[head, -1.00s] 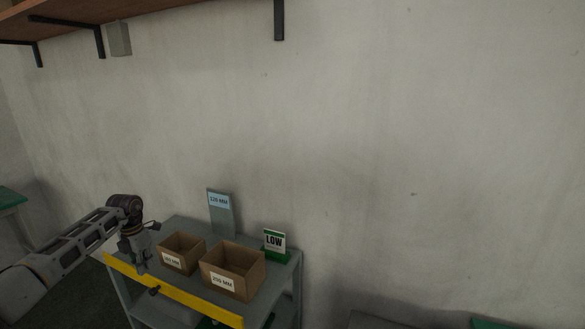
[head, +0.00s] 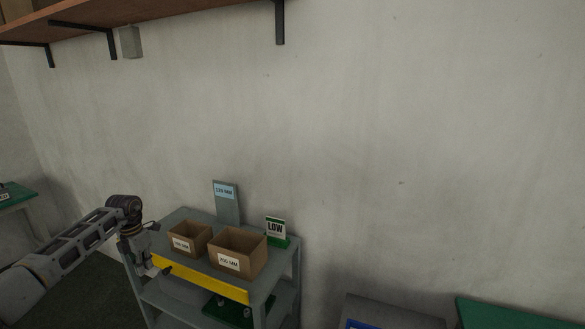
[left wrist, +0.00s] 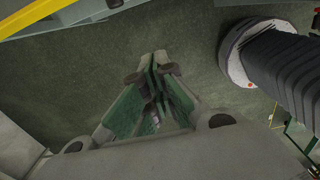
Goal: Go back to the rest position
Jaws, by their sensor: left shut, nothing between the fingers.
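My left gripper (head: 158,268) hangs pointing down at the left front of a grey shelf cart, close to its yellow front edge. In the left wrist view my left gripper (left wrist: 152,75) is shut, with nothing between its fingers and dark floor beneath. My right gripper is not in view.
The cart has a yellow front edge (head: 205,279) and carries a smaller cardboard box (head: 188,240), a larger cardboard box (head: 238,252) and a green-based LOW sign (head: 276,230). A brown shelf (head: 150,18) is overhead. A green surface (head: 520,312) is at lower right.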

